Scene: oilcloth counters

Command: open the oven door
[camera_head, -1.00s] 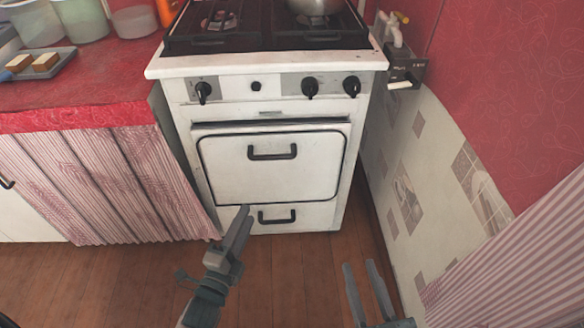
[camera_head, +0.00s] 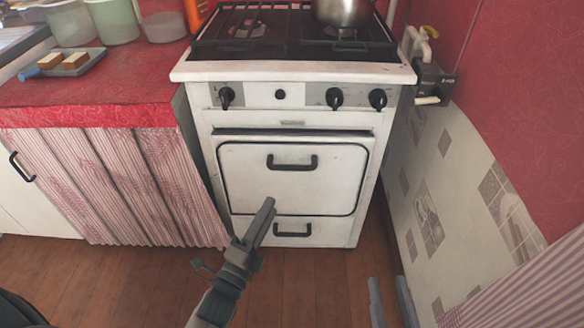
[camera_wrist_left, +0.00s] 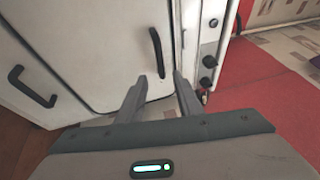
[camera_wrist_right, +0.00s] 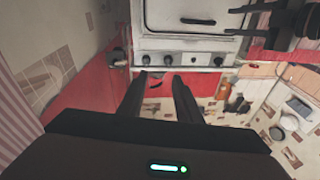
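The white oven door (camera_head: 250,185) is closed in the front of the stove. Its dark bar handle (camera_head: 292,163) sits near the top of the door; a drawer with a similar handle (camera_head: 292,231) is below. My left gripper (camera_head: 268,205) is in front of the door's lower part. In the left wrist view its fingers (camera_wrist_left: 160,88) are apart and empty, and the door handle (camera_wrist_left: 156,52) shows beyond the gap, not between the fingers. My right gripper (camera_head: 388,285) is low at the right; the right wrist view shows its fingers (camera_wrist_right: 160,88) apart with nothing between them.
A metal pot (camera_head: 343,12) stands on the stove top. Black knobs (camera_head: 335,97) line the front. A red counter (camera_head: 90,88) with a tray (camera_head: 85,66) adjoins on the left, with a striped curtain (camera_head: 120,185) below. A tiled wall (camera_head: 440,210) is close on the right.

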